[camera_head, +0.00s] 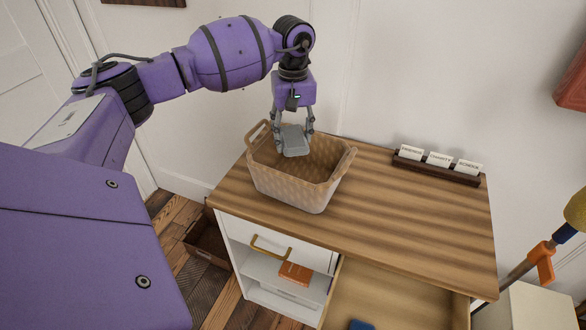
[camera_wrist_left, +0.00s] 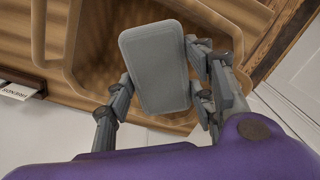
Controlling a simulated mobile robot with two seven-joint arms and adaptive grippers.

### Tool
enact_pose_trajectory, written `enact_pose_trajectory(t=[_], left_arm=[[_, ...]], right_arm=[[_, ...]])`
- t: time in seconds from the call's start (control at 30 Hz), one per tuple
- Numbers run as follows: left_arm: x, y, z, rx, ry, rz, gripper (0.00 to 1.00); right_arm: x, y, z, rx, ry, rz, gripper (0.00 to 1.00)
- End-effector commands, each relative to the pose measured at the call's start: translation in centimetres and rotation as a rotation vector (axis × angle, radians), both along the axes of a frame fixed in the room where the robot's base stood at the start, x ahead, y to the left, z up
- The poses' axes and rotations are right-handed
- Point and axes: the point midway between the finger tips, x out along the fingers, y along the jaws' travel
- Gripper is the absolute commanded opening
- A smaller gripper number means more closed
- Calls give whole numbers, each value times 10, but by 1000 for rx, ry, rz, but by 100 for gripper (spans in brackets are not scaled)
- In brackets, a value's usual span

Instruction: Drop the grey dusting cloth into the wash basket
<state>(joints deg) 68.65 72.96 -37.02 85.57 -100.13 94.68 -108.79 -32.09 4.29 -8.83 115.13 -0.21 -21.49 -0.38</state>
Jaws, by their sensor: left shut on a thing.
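The grey dusting cloth (camera_head: 293,141) is a flat, rounded block held between the fingers of my left gripper (camera_head: 293,137). It also shows in the left wrist view (camera_wrist_left: 156,68), with the fingers of my left gripper (camera_wrist_left: 160,100) on either side of it. The wash basket (camera_head: 285,185) is tan and woven, with two handles, and stands on the wooden top of a cabinet. The cloth is over the basket's opening, near its back rim. In the left wrist view the basket's rim (camera_wrist_left: 68,50) frames the cloth. My right gripper is not in view.
A dark holder with white labelled cards (camera_head: 437,164) stands at the back right of the wooden top (camera_head: 400,220). An open drawer (camera_head: 390,295) sticks out at the front. The top right of the basket is clear.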

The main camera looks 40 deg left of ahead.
Motion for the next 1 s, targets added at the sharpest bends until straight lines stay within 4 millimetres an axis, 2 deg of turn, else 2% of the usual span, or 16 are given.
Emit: enact_pose_trajectory(t=[0.13, 0.17, 0.3, 0.67, 0.77, 1.0], left_arm=[[0, 0, 1, 0, -1, 0, 25], [0, 0, 1, 0, -1, 0, 54], [0, 0, 1, 0, -1, 0, 72], [0, 0, 4, -1, -2, 0, 72], [1, 0, 14, 0, -4, 0, 72], [1, 0, 63, 0, -7, 0, 72]], right_arm=[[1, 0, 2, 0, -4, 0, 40], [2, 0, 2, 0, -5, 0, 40], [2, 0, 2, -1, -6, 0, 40], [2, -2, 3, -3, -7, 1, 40], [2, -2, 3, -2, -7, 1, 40], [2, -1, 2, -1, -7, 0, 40]])
